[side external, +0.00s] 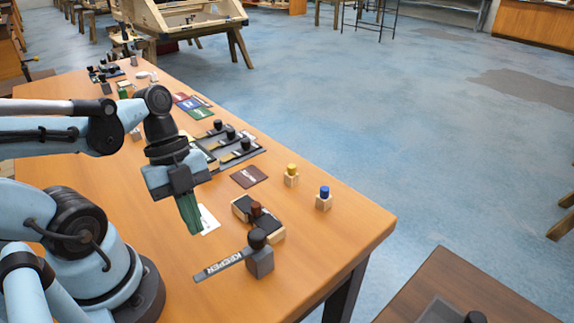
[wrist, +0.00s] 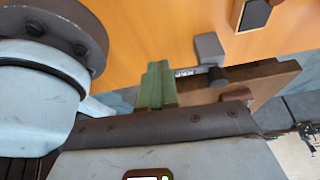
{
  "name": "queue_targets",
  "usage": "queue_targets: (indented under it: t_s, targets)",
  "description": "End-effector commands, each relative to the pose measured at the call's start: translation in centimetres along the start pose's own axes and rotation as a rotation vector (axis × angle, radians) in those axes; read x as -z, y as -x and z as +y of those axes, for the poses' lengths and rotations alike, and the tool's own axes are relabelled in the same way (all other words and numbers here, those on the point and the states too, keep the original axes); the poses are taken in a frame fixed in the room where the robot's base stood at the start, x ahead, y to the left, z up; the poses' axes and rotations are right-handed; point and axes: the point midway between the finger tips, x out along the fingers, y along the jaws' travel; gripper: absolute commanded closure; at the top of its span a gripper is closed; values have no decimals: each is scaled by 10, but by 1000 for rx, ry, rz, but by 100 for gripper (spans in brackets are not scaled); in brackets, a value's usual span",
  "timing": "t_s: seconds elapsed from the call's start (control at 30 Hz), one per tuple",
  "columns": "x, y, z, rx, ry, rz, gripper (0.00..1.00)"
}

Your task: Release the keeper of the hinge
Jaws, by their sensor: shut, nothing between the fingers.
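The keeper (side external: 222,266) is a pale bar with the word KEEPER on it, lying near the table's front edge. Its right end meets a grey block (side external: 261,264) with a round black knob (side external: 257,238) on top. In the wrist view the grey block (wrist: 208,47) and black knob (wrist: 217,77) show to the right of my fingers, which hide part of the bar. My gripper (side external: 194,229) has green fingers, shut and empty, pointing down above the table, up and left of the keeper. The fingers also show in the wrist view (wrist: 156,80). I cannot tell which part is the hinge.
A wooden block with a dark top and brown knob (side external: 258,215) stands just behind the keeper. Blocks with a yellow knob (side external: 291,171) and a blue knob (side external: 324,193) stand farther right. A black tray with several knobbed bars (side external: 230,158) lies behind. Table's right end is clear.

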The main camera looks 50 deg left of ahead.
Motion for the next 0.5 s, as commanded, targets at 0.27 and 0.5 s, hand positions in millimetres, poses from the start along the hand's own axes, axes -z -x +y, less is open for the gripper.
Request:
queue_targets:
  t_s: [0.27, 0.5]
  targets:
    - [0, 40, 0, 1, 3, -1, 100]
    - [0, 64, 0, 0, 1, 0, 100]
